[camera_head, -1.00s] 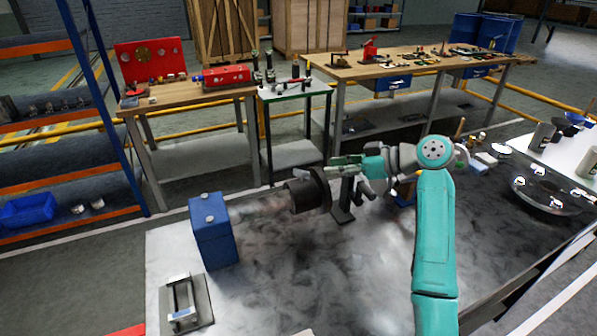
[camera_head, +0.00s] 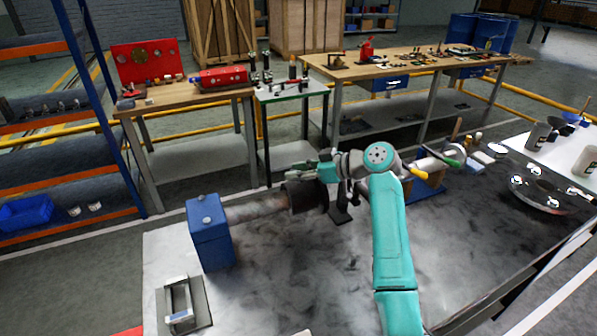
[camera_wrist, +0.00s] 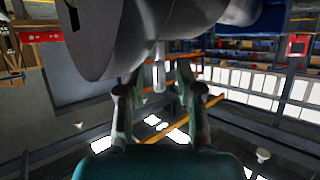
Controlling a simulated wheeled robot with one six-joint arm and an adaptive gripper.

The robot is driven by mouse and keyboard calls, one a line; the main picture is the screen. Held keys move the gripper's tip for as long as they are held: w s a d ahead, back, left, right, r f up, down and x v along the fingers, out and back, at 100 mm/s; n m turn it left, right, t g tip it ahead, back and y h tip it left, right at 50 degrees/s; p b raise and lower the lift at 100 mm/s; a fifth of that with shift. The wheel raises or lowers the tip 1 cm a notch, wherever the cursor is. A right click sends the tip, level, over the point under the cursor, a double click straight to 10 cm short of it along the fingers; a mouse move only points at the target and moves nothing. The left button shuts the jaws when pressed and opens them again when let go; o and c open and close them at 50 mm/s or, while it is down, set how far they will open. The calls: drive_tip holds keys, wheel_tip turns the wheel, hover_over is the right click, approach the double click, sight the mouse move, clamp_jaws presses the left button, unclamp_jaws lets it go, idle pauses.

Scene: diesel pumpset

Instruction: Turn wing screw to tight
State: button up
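My gripper (camera_head: 318,168) is at the right end of a dark cylinder (camera_head: 303,196), on the shaft leading from the blue block; the arm hides part of this area. In the wrist view my gripper (camera_wrist: 159,78) has its two fingers apart below a large grey rounded body (camera_wrist: 165,22). A small pale upright pin (camera_wrist: 159,70) shows between the fingertips, with gaps on both sides. It may be the wing screw, but its wings cannot be made out. I cannot tell whether a finger touches it.
The blue block (camera_head: 211,240) and a small metal frame (camera_head: 181,303) stand on the grey bench (camera_head: 285,290). A pipe with yellow and green ends (camera_head: 432,162) lies right of the arm. A round metal dish (camera_head: 541,192) is at the right. The front middle of the bench is clear.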

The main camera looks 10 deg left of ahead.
clamp_jaws()
